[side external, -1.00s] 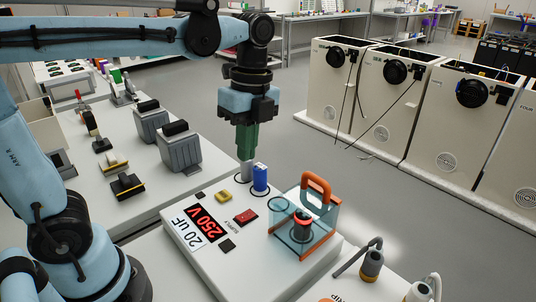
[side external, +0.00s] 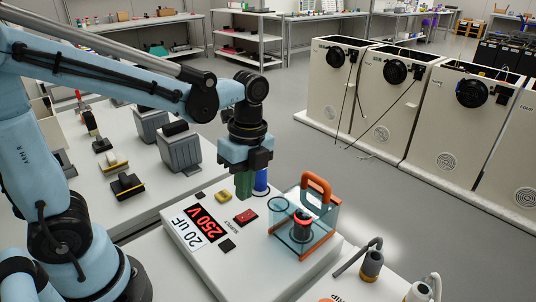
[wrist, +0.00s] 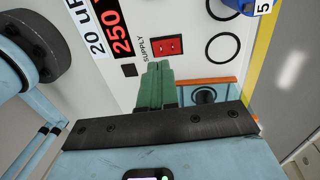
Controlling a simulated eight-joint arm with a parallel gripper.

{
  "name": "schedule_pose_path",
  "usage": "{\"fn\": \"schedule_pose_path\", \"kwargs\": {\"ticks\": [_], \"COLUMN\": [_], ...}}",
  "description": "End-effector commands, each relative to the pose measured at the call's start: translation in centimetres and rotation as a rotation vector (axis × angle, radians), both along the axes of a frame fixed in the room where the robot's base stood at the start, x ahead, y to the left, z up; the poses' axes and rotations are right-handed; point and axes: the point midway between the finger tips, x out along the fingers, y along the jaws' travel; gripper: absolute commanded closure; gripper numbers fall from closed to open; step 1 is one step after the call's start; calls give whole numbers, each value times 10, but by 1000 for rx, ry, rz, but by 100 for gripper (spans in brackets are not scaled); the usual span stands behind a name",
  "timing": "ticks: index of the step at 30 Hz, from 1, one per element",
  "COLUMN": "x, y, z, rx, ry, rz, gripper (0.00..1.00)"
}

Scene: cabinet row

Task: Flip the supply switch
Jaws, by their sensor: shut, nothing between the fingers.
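The supply switch (side external: 246,217) is a red rocker on the sloped white panel (side external: 178,234), beside the printed word SUPPLY. In the wrist view the switch (wrist: 167,46) lies just beyond the fingertips. My gripper (side external: 244,194) points down with its green fingers together and empty. It hangs above the panel, close over the switch and apart from it as far as I can tell. The fingers also show in the wrist view (wrist: 156,68).
A red 250 V display (side external: 203,222) and a 20 uF label (side external: 186,240) sit left of the switch. A blue cylinder (side external: 261,180) stands behind my gripper. A clear box with an orange handle (side external: 319,184) stands right. A yellow part (side external: 223,196) lies nearby.

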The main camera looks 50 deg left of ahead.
Motion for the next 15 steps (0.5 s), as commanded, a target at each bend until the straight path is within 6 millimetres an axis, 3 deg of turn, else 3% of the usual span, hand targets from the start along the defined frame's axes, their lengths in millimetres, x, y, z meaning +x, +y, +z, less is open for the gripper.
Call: {"fn": "schedule_pose_path", "kwargs": {"ticks": [7,15], "x": [-4,-6], "y": [0,0], "z": [-32,-49], "rx": [0,0], "ry": [0,-1], "rz": [0,0], "gripper": [100,100]}}
